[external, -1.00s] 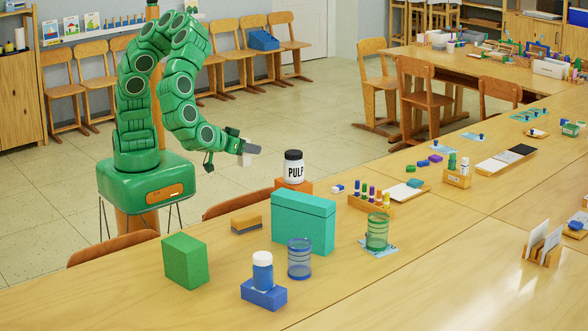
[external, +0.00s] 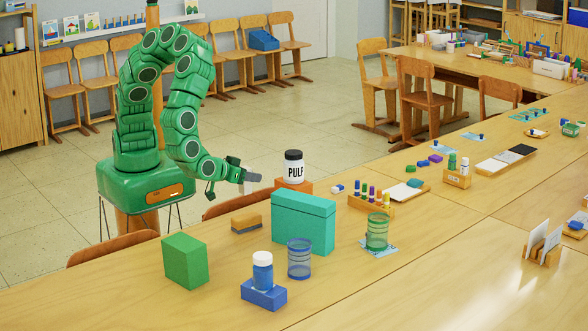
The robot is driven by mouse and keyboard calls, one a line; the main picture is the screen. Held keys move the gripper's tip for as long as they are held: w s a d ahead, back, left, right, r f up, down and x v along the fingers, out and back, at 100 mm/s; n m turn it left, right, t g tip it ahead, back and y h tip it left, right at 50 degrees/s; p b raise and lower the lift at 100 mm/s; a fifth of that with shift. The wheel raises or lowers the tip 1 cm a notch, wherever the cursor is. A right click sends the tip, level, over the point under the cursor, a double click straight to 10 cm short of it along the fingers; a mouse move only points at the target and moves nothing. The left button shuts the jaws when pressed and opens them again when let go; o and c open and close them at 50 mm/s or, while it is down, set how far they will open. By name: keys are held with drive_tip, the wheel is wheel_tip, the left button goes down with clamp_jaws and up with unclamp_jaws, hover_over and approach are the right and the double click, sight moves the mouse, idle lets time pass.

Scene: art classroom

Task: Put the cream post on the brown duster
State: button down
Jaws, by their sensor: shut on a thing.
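My gripper (external: 247,178) is in the air to the left of the white PULP jar. It is shut on the cream post (external: 242,188), of which only a small pale part shows beneath the fingers. The brown duster (external: 246,222), a small block with a tan top and a grey lower part, lies on the table near its far edge. The gripper and post are above the duster in the picture and apart from it. The duster's top looks bare.
A teal box (external: 303,222) stands right of the duster, with the PULP jar (external: 293,168) on an orange block (external: 305,186) behind it. A green block (external: 185,260) stands to the left. A blue-striped glass (external: 299,258) and a white-capped blue bottle (external: 262,272) are in front.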

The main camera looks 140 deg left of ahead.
drive_tip(key=shift+f, duration=3.85)
drive_tip(key=shift+f, duration=0.15)
drive_tip(key=c, duration=0.7)
unclamp_jaws()
drive_tip(key=shift+d+r, duration=0.1)
drive_tip(key=shift+r, duration=0.1)
drive_tip(key=shift+v, duration=5.9)
